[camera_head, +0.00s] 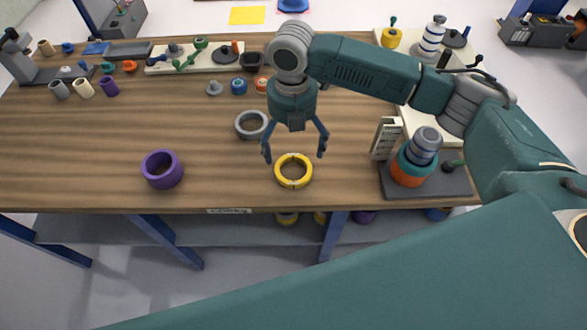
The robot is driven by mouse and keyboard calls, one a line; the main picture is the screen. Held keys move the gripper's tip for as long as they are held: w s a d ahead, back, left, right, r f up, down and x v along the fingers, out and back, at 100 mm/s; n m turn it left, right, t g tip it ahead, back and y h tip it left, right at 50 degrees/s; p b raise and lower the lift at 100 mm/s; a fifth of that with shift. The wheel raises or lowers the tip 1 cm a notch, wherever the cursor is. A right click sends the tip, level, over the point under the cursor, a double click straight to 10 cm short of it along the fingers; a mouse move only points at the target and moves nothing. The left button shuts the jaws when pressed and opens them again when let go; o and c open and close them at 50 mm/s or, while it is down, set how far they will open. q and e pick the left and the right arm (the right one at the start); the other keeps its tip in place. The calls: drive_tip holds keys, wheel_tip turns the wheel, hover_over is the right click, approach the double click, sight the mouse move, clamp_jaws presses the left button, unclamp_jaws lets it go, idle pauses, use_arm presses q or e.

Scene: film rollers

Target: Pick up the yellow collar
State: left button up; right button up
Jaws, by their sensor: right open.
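The yellow collar (281,180) is a flat ring lying on the wooden table near its front edge, in the middle of the head view. My right gripper (294,155) points down just above and slightly behind the collar. Its two fingers are spread, one to each side of the ring, and nothing is between them. The fingertips appear higher in the picture than most of the ring; I cannot tell their exact height above the table. My left gripper is out of view.
A grey ring (241,132) lies behind and left of the collar, near my left finger. A purple ring (162,182) stands farther left. An orange and teal stack (408,175) on a dark base is to the right. Small parts and trays line the back.

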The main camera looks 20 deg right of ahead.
hover_over(294, 173)
wheel_tip(294, 173, down, 5)
drive_tip(key=shift+a+r+p, duration=0.1)
drive_tip(key=shift+r+p, duration=0.1)
drive_tip(key=shift+p, duration=0.1)
wheel_tip(294, 173, down, 5)
drive_tip(key=shift+r+p, duration=0.1)
drive_tip(key=shift+p, duration=0.8)
drive_tip(key=shift+w+f, duration=0.1)
drive_tip(key=shift+f, duration=0.25)
drive_tip(key=c, duration=1.3)
